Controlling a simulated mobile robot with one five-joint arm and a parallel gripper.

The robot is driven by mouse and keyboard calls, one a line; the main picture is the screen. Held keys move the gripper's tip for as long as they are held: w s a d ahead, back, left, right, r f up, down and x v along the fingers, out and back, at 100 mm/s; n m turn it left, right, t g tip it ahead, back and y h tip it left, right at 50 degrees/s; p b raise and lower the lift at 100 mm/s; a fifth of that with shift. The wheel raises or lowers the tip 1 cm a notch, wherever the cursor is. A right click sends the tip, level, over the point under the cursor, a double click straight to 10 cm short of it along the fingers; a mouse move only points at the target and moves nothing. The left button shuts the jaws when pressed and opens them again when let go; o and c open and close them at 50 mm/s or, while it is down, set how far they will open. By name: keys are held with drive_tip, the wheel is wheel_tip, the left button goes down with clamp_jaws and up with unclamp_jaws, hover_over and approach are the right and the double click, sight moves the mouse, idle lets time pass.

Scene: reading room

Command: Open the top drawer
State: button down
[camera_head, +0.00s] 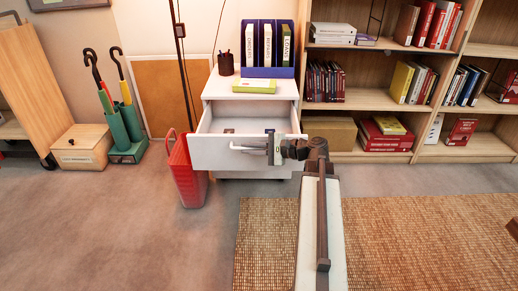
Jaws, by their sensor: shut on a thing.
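The top drawer (212,153) of a white cabinet (222,88) is pulled out, and its inside shows. A couple of small dark items (229,131) lie in it, too small to name. The drawer front carries a grey bar handle (243,148). My gripper (270,149) is at the right part of this handle, in front of the drawer, and is shut on it. My gripper hides the handle's right end. My arm reaches up to it from the bottom of the view.
A red basket (183,170) stands close to the cabinet's left side. Binders (267,45), a pen cup (226,65) and a yellow-green book (254,86) are on the cabinet top. A bookshelf (375,98) stands at the right. The floor at the front left is clear.

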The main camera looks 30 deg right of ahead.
drive_tip(key=shift+s+a, duration=0.35)
drive_tip(key=c, duration=1.8)
unclamp_jaws()
drive_tip(key=shift+o, duration=0.2)
drive_tip(key=shift+d, duration=0.1)
drive_tip(key=p+v, duration=0.1)
drive_tip(key=v, duration=0.6)
drive_tip(key=shift+s+d+p, duration=0.2)
drive_tip(key=shift+s+p, duration=0.1)
